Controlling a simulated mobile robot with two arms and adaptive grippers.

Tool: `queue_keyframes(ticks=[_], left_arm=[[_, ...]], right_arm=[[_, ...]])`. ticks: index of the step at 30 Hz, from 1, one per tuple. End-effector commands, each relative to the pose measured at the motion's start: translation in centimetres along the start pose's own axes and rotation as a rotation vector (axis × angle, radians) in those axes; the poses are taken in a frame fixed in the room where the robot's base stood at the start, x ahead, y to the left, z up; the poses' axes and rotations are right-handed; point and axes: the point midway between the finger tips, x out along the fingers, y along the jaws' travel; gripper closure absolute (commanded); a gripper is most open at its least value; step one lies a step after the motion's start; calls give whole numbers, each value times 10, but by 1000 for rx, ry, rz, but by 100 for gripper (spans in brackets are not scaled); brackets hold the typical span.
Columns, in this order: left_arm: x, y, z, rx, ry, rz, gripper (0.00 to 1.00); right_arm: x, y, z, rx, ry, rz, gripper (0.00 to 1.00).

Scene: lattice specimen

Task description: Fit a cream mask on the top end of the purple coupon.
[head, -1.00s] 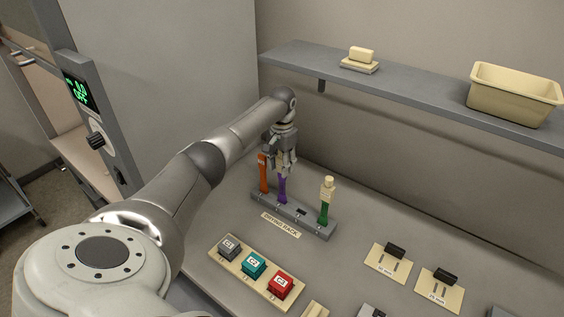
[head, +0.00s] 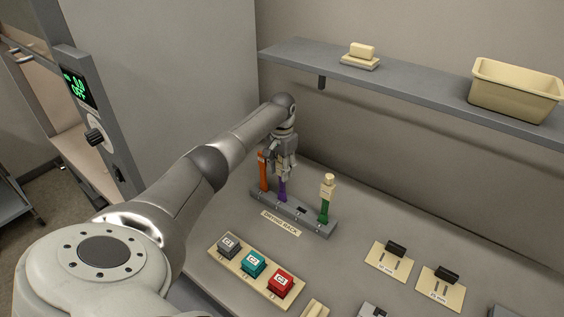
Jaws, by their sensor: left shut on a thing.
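The purple coupon (head: 282,190) stands upright in the drying rack (head: 318,230), between an orange coupon and a green one. Its top end is hidden by my left gripper (head: 284,174), which points down right over it. The left gripper is shut on a cream mask, which the fingers mostly cover. I cannot tell how far the mask sits around the coupon's top. The green coupon (head: 324,211) has a cream mask (head: 328,187) on its top end. My right gripper is not in view.
The orange coupon (head: 263,172) stands close to the left of the gripper. A block with grey, teal (head: 253,263) and red pieces lies in front. A shelf (head: 420,92) above holds a cream bin (head: 515,90) and a small cream block (head: 362,50).

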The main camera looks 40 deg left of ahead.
Motion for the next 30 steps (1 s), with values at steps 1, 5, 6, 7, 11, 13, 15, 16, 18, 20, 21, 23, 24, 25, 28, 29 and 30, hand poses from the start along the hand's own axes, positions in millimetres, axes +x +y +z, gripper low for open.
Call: queue_keyframes(ticks=[1,5,6,7,11,13,15,16,18,20,21,23,24,25,28,29,30], left_arm=[[0,0,0,0,0,0,86],[0,0,0,0,0,0,64],[-1,0,0,0,0,0,58],[-1,0,0,0,0,-1,55],[-1,0,0,0,1,-1,40],[-1,0,0,0,1,-1,40],[-1,0,0,0,1,-1,40],[-1,0,0,0,1,-1,40],[-1,0,0,0,1,-1,37],[-1,0,0,0,1,-1,30],[-1,0,0,0,1,-1,24],[-1,0,0,0,1,-1,18],[-1,0,0,0,1,-1,18],[-1,0,0,0,1,-1,18],[-1,0,0,0,1,-1,18],[-1,0,0,0,1,-1,18],[-1,0,0,0,1,-1,18]], right_arm=[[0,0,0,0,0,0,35],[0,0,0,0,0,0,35],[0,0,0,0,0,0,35],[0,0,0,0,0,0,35],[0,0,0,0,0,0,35],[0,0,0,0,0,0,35],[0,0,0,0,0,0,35],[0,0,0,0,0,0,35],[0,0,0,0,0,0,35],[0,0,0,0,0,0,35],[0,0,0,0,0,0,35],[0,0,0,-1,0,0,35],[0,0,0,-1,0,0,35],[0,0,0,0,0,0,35],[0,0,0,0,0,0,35],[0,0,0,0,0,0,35],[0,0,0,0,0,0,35]])
